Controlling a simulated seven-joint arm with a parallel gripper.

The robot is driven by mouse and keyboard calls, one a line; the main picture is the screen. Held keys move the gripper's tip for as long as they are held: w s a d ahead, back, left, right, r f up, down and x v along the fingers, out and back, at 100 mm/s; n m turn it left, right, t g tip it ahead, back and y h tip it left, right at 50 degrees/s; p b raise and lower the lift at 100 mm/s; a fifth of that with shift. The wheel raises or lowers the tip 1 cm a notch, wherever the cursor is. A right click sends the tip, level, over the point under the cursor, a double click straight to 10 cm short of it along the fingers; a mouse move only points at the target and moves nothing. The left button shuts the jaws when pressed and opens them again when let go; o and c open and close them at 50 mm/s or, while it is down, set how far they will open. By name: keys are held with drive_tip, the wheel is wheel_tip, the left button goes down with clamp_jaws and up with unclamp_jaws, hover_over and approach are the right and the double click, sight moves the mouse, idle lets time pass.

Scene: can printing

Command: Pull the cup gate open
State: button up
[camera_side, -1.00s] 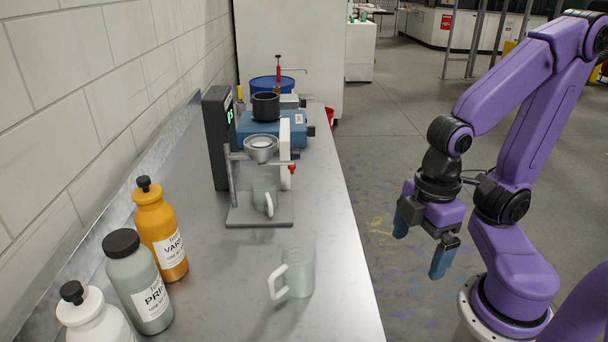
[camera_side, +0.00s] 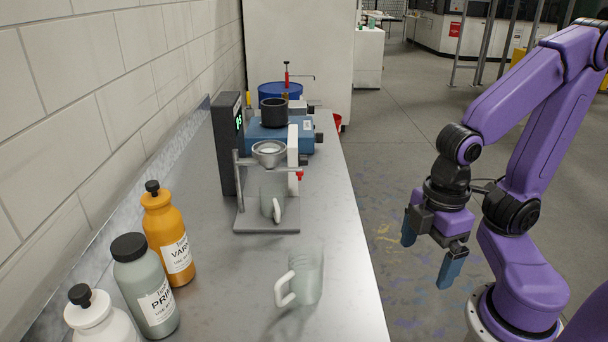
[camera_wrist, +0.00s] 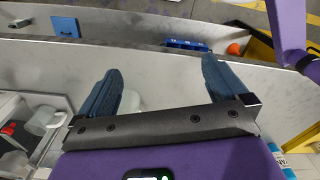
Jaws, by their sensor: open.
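A small grey metal funnel cup (camera_side: 269,152) sits on a stand on the metal counter. A thin arm with a red knob (camera_side: 300,175) sticks out to the right beneath it, beside a white upright plate; I take this for the cup gate, though its position is too small to tell. A pale translucent mug (camera_side: 270,205) stands on the base plate below the funnel. My gripper (camera_side: 430,246) is open and empty, off the counter's right edge and well apart from the stand. In the wrist view its blue fingers (camera_wrist: 160,68) are spread with nothing gripped.
A second translucent mug (camera_side: 306,278) stands on the near counter. An orange bottle (camera_side: 166,235), a grey-green bottle (camera_side: 146,290) and a white bottle (camera_side: 95,320) stand at left. A black display column (camera_side: 227,145) and a blue device (camera_side: 272,136) are by the stand.

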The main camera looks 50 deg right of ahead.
drive_tip(key=c, duration=0.7)
drive_tip(key=shift+d+f+m+g, duration=0.15)
drive_tip(key=shift+f+m+g, duration=0.15)
drive_tip(key=shift+m, duration=0.2)
drive_tip(key=c, duration=0.3)
drive_tip(key=n+t+y, duration=1.2)
drive_tip(key=n+t, duration=0.1)
drive_tip(key=n, duration=2)
approach(295, 171)
drive_tip(key=x, duration=1.1)
drive_tip(key=shift+w+d+f, duration=0.25)
drive_tip(key=shift+w+d, duration=0.05)
